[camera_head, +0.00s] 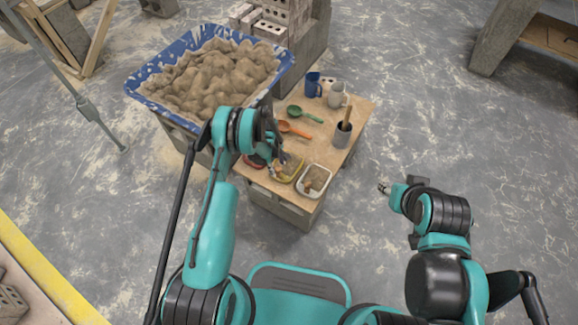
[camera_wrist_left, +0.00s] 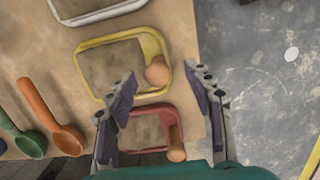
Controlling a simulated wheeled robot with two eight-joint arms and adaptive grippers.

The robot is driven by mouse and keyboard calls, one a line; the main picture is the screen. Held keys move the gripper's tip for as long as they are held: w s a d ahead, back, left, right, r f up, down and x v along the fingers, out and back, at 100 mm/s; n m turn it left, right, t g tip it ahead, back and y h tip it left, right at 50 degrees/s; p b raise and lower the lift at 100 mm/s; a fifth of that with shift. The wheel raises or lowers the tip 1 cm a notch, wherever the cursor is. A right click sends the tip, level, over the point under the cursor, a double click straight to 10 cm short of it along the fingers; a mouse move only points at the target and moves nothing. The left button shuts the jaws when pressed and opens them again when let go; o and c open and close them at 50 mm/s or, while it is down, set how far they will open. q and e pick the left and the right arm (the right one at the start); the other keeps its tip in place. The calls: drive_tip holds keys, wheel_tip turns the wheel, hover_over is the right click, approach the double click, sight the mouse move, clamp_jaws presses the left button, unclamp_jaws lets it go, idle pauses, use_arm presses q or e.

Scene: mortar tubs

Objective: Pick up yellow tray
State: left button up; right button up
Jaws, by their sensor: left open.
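The yellow tray (camera_head: 285,179) sits on the wooden tabletop between a white tray (camera_head: 326,177) and a red tray (camera_head: 254,164). In the left wrist view the yellow tray (camera_wrist_left: 118,37) holds sand-coloured mortar and a round wooden handle end. My left gripper (camera_head: 279,163) is above the tray, partly hiding it in the head view. In the wrist view the open left gripper (camera_wrist_left: 163,76) has its fingers spread on either side of the handle end, over the tray's near right corner; contact cannot be told. My right gripper (camera_head: 384,188) is over the floor right of the table; its jaws are too small to judge.
A blue tub (camera_head: 137,84) full of mortar stands at the back left. Floor to the right is clear.

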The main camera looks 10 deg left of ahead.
sight(279, 173)
use_arm(q)
wheel_tip(279, 173, down, 6)
drive_tip(key=b, duration=0.3)
drive_tip(key=shift+w+d, duration=0.15)
drive_tip(key=shift+r, duration=0.1)
clamp_jaws()
